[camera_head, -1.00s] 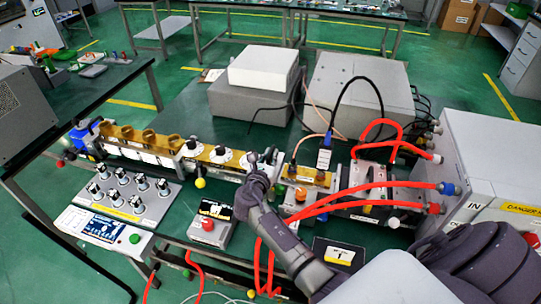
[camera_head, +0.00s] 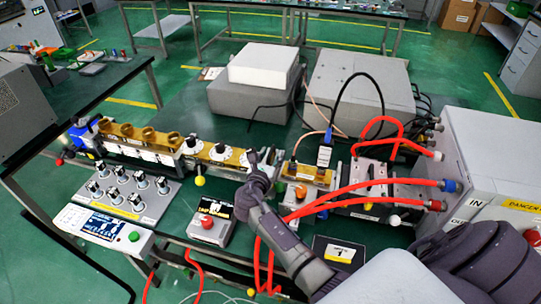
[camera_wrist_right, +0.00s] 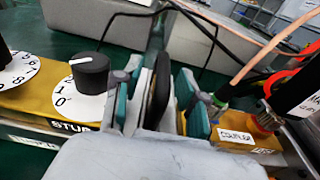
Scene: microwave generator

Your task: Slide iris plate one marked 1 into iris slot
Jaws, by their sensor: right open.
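A yellow and white piece marked 1 (camera_head: 339,254) lies on a dark pad at the front; I cannot tell whether it is a plate or a label. My right gripper (camera_head: 266,158) is at the gap in the brass waveguide line, between the stub section (camera_head: 222,154) and the coupler (camera_head: 310,174). In the right wrist view its teal-padded fingers (camera_wrist_right: 158,105) stand apart. A thin dark rounded plate (camera_wrist_right: 159,88) stands upright between them; its number and lower edge are hidden, and contact with the pads is unclear. My left gripper is not in view.
Red hoses (camera_head: 352,192) run to the right of my gripper, up to the grey cabinet (camera_head: 485,150). A box with a red button (camera_head: 210,222) and a knob panel (camera_head: 128,192) stand at the front left. Grey boxes (camera_head: 255,97) stand behind.

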